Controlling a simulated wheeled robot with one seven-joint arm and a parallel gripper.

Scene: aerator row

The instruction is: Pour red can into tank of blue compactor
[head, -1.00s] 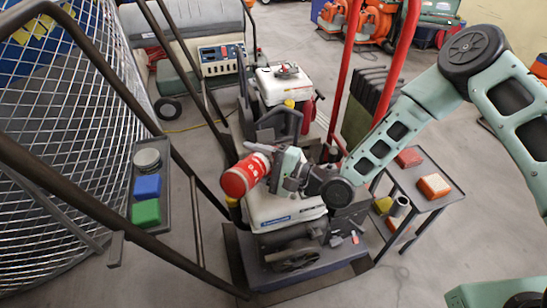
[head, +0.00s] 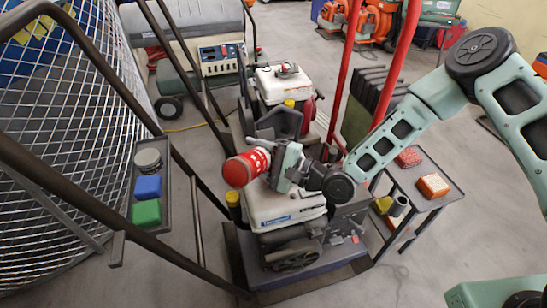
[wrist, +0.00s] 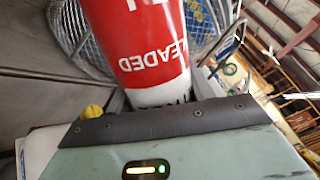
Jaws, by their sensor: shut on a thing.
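The red can (head: 237,172), with white markings, is held tilted in the air, its red end toward lower left in the head view. My gripper (head: 274,158) is shut on it. In the wrist view the can (wrist: 140,30) shows white "LEADED" lettering. The near compactor (head: 290,218) has a white tank top, a blue label and a dark blue base. The can is above its left part; a yellow cap (head: 233,198) shows below the can. The tank's opening cannot be made out, and no stream of liquid is visible.
A second machine with a white top and red parts (head: 284,80) stands behind. Dark handle bars (head: 175,75) and red bars (head: 398,60) rise nearby. A tray with a blue block (head: 147,187) is left; a cart with red blocks (head: 432,186) is right.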

